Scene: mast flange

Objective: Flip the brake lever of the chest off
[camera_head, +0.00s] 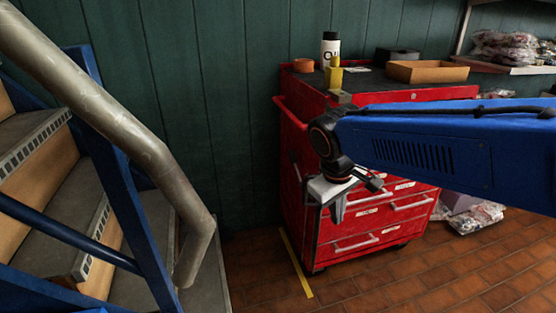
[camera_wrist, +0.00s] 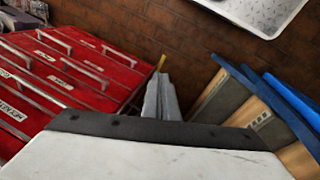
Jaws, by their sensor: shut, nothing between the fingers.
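The red tool chest (camera_head: 345,235) stands against the green wall, with its drawer front to the right and its side panel to the left. A small dark lever-like part (camera_head: 296,166) shows on that side panel; I cannot tell for sure that it is the brake lever, or its position. My gripper (camera_head: 338,214) hangs in front of the chest's near corner, pointing down, shut and empty. In the wrist view the grey fingers (camera_wrist: 161,98) are together, beside the red drawers (camera_wrist: 62,70).
Blue-framed stairs (camera_head: 130,215) with a thick metal handrail (camera_head: 110,110) stand at the left. A yellow floor line (camera_head: 295,263) runs beside the chest. A bottle (camera_head: 329,48) and a cardboard tray (camera_head: 428,71) stand on the chest. Brick floor between stairs and chest is clear.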

